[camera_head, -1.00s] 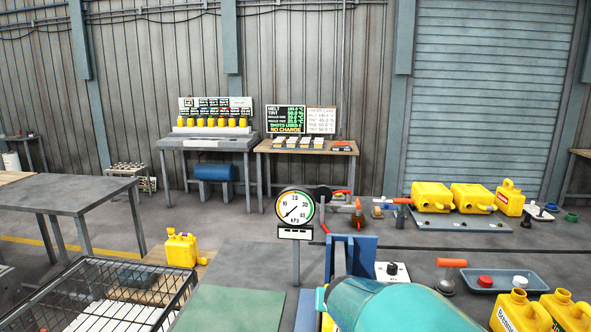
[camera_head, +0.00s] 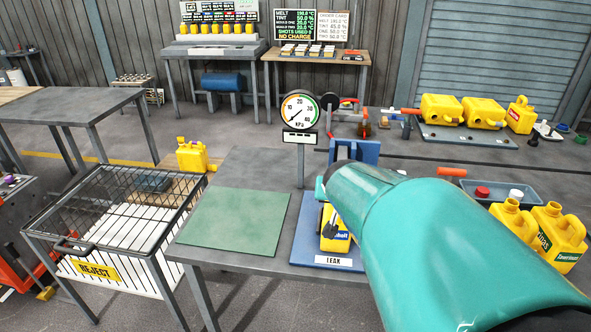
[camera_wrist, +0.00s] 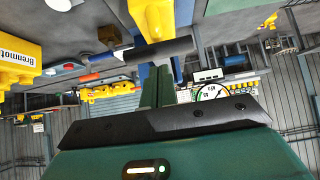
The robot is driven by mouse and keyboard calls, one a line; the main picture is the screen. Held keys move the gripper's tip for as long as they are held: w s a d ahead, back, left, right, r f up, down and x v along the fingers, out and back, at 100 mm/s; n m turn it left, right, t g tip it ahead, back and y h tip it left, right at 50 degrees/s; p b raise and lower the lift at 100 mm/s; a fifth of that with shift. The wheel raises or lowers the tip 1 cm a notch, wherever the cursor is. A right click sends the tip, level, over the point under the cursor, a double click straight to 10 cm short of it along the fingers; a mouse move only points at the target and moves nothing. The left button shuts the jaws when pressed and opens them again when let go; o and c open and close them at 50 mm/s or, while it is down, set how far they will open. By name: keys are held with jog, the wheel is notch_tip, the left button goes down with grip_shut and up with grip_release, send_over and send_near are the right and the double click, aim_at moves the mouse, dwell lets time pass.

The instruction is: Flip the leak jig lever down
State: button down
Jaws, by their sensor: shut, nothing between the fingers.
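The leak jig is a blue fixture (camera_head: 312,240) with a "LEAK" label at its front edge and a blue upright behind. A yellow jerry can (camera_head: 337,241) stands in it, partly covered by my teal arm. In the wrist view, where the scene looks upside down, my gripper (camera_wrist: 157,78) is shut and empty. A dark cylindrical bar (camera_wrist: 158,50) lies close by its fingertips; contact is unclear.
A pressure gauge (camera_head: 300,110) stands behind the jig. A green mat (camera_head: 232,222) and the wire reject basket (camera_head: 110,215) are to the left. Yellow cans (camera_head: 558,238) and a tray with red and white caps (camera_head: 530,185) are to the right.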

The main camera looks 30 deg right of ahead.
jog(key=s+a, duration=0.4)
jog(key=s, duration=0.2)
jog(key=shift+s+a+r, duration=0.25)
jog(key=shift+a+r, duration=0.05)
jog(key=shift+a, duration=0.1)
jog(key=shift+s, duration=0.1)
jog(key=s+a+n+g+y, duration=0.1)
jog(key=s+a+n+y, duration=0.1)
jog(key=a, duration=0.6)
jog(key=s+a+n+g+y, duration=0.1)
jog(key=s+a+n+y, duration=0.2)
jog(key=s+a+n, duration=0.2)
jog(key=s+a, duration=0.2)
jog(key=shift+s+a+r, duration=0.25)
jog(key=shift+a+r, duration=0.1)
jog(key=shift+a, duration=0.05)
